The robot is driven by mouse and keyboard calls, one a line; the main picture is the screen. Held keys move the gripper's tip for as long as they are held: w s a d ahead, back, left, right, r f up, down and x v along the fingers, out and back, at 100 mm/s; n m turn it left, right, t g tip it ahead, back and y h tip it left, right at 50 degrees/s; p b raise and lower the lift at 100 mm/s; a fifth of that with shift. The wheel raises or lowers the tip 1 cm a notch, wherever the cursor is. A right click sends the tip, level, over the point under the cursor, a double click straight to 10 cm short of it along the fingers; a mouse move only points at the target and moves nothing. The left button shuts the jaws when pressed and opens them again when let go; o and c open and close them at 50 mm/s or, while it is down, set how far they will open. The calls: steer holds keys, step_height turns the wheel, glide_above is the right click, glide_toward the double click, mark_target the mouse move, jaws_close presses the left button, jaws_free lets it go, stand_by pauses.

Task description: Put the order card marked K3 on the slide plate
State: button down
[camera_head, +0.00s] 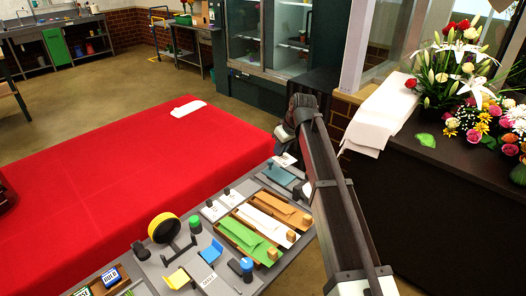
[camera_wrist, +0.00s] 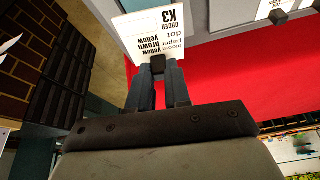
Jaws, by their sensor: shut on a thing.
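The white order card marked K3 (camera_wrist: 146,32) is between the fingertips of my gripper (camera_wrist: 159,64) in the wrist view. Its print reads ORDER K3, with bloom yellow, paper brown and dot yellow. In the head view my gripper (camera_head: 285,147) is at the far end of the station, and the white card (camera_head: 287,160) shows just below it. A flat teal plate (camera_head: 277,174) lies close in front of the card. I cannot tell for sure whether this is the slide plate, nor whether the card touches anything.
Wooden trays with white (camera_head: 268,207) and green paper (camera_head: 241,234) lie on the grey station. A yellow tape roll (camera_head: 163,228) stands to the left. A red-covered table (camera_head: 110,190) has wide free room. Flowers (camera_head: 460,70) stand on the dark counter at right.

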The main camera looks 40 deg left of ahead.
steer(key=shift+w+a, duration=0.35)
steer(key=shift+s+n, duration=0.2)
steer(key=shift+n, duration=0.6)
steer(key=shift+f, duration=0.15)
steer(key=shift+f, duration=3.9)
steer(key=shift+f, duration=0.25)
steer(key=c, duration=0.6)
jaws_free()
steer(key=shift+r, duration=3.5)
